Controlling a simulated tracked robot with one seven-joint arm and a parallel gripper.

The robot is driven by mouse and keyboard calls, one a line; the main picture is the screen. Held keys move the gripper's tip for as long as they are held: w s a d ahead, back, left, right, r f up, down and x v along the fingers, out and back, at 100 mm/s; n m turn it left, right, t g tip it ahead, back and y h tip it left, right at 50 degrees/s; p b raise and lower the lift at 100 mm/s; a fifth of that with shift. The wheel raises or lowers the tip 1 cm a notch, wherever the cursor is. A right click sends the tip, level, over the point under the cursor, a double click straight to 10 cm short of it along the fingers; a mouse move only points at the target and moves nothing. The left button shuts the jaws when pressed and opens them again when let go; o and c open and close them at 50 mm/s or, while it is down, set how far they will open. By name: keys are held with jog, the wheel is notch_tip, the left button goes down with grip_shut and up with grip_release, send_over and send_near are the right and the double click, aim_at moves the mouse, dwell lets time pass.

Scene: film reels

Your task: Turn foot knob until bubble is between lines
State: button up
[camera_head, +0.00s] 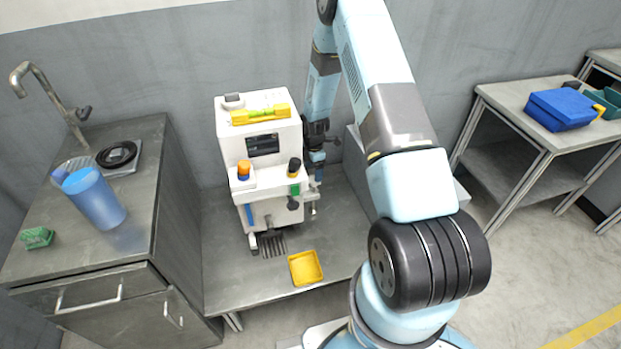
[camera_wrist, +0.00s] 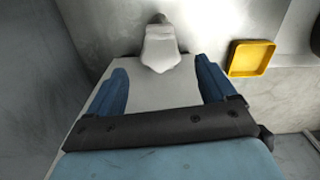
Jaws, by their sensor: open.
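The white machine (camera_head: 258,150) stands on a grey metal bench. A yellow level (camera_head: 262,115) with a greenish vial lies on its top; the bubble and lines are too small to make out. My gripper (camera_head: 315,182) is low at the machine's right side, its fingertips partly hidden. In the wrist view its two blue fingers (camera_wrist: 163,75) are apart, with a pale panel between and below them. A pale grey knob-like part (camera_wrist: 160,46) lies just beyond the fingertips, roughly centred between them; I cannot tell whether it is the foot knob. Nothing is visibly held.
A yellow tray (camera_head: 305,268) lies on the bench in front of the machine; it also shows in the wrist view (camera_wrist: 251,58). An orange knob (camera_head: 244,167) and a black-and-yellow knob (camera_head: 294,166) are on the machine's front ledge. A sink counter (camera_head: 150,190) stands left.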

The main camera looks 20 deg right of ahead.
jog(key=shift+f, duration=2.35)
